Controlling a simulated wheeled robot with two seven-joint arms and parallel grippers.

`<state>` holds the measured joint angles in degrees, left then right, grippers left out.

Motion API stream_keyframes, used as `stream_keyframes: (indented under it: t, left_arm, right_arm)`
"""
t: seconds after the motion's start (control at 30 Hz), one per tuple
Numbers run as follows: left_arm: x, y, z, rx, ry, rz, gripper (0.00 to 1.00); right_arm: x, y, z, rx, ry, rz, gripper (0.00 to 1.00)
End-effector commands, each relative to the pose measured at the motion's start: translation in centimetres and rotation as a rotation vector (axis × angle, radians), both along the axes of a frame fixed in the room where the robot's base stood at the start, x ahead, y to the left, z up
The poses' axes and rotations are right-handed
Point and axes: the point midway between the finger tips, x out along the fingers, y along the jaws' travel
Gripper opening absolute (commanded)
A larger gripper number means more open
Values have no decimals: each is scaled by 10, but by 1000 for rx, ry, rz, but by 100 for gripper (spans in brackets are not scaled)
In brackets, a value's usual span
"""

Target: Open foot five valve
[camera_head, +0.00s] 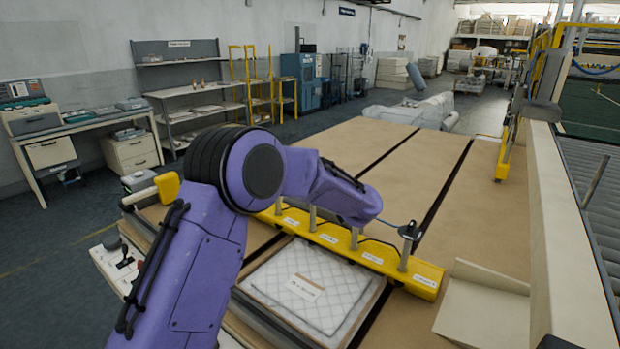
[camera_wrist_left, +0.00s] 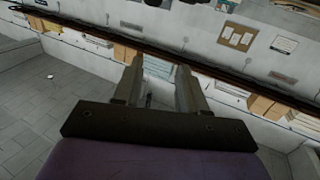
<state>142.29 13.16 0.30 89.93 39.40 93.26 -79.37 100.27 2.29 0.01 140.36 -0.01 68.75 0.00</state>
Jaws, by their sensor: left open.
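A yellow bar (camera_head: 330,236) lies across the brown work surface, with several upright grey posts and small white labels along it. The post at its right end (camera_head: 404,258) carries a dark round fitting (camera_head: 410,231) on top, with a thin rod running left from it towards my purple left arm. I cannot read the labels to tell which is foot five. My left arm bends over the bar, and its gripper is hidden in the head view. In the left wrist view my left gripper (camera_wrist_left: 158,66) is open, with nothing visible between its fingers. My right gripper is not in view.
A white quilted pad (camera_head: 315,285) with a label lies in front of the bar. A cream folded sheet (camera_head: 482,305) lies to its right. A pale wall (camera_head: 565,250) borders the right side. The brown surface (camera_head: 420,165) behind the bar is mostly clear.

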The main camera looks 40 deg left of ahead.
Motion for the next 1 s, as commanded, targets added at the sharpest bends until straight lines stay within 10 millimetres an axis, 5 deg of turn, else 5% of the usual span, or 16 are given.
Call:
stream_keyframes:
  t: [0.1, 0.5, 0.8, 0.87, 1.0]
  left_arm:
    - [-19, -16, 23, 2, -4, -3, 42]
    - [-80, -66, 58, 0, 0, 1, 42]
    - [-83, -69, 61, 0, 1, 1, 42]
    - [-82, -69, 60, 0, 4, 1, 58]
    - [-73, -57, 37, -107, 32, 7, 58]
  right_arm:
    - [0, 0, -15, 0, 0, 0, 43]
    - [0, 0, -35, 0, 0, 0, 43]
    - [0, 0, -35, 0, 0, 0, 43]
    - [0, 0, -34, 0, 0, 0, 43]
    - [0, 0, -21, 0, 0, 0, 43]
